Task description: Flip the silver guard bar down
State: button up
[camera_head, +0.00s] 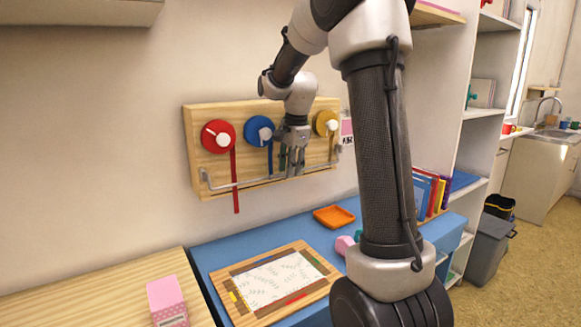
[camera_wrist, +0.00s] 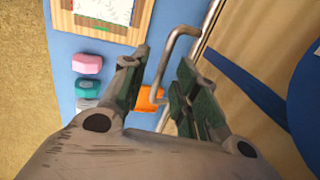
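The silver guard bar (camera_head: 236,185) runs along the lower front of a wooden board (camera_head: 196,150) on the wall, below three ribbon reels. My gripper (camera_head: 292,160) is in front of the board between the blue reel (camera_head: 259,131) and the yellow reel (camera_head: 326,123), at the bar's height. In the wrist view my gripper (camera_wrist: 163,60) has its two fingers apart. The guard bar (camera_wrist: 182,32) shows there with a bent end in the gap between the fingers. Whether a finger touches it, I cannot tell. My fingers hide part of the bar in the head view.
A red reel (camera_head: 218,136) has its red ribbon (camera_head: 236,196) hanging past the bar. Below is a blue table (camera_head: 222,249) with an orange tray (camera_head: 334,216) and a wooden-framed sheet (camera_head: 275,278). A pink box (camera_head: 167,301) stands at the lower left. Shelves stand right.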

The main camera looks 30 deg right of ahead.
jog(key=shift+r, duration=0.1)
notch_tip(320, 180, up, 12)
jog(key=s, duration=0.2)
jog(key=shift+s+f, duration=0.15)
jog(key=shift+f, duration=0.05)
jog(key=shift+f, duration=0.1)
